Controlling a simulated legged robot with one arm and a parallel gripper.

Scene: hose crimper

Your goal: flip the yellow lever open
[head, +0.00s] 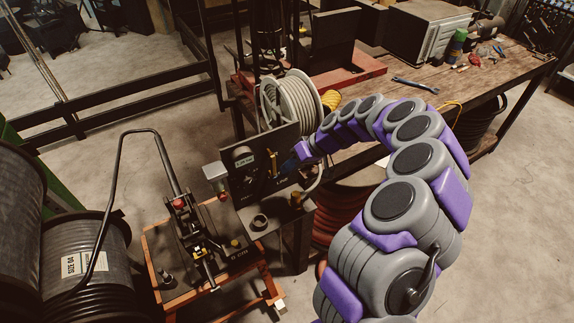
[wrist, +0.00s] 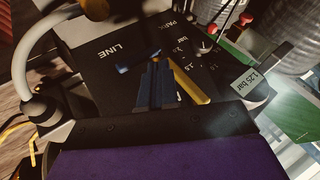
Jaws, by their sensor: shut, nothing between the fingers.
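The yellow lever (head: 272,161) is on the dark panel of the crimper in the head view. It looks roughly upright there. In the wrist view the lever (wrist: 188,86) shows as a slanted yellow bar on the black panel face, just right of my gripper. My gripper (wrist: 157,80) has dark blue fingers that are shut and empty. In the head view my gripper (head: 299,151) is at the panel, just right of the lever. Whether the fingers touch the lever cannot be told. The fingers may hide part of the lever in the wrist view.
The panel (wrist: 110,82) carries LINE and PARK lettering, and a "1.25 bar" label (wrist: 250,80) is at its edge. A grey curved hose (wrist: 32,60) is at left. In the head view a hose reel (head: 290,100) stands behind the panel and a workbench (head: 480,90) at back right.

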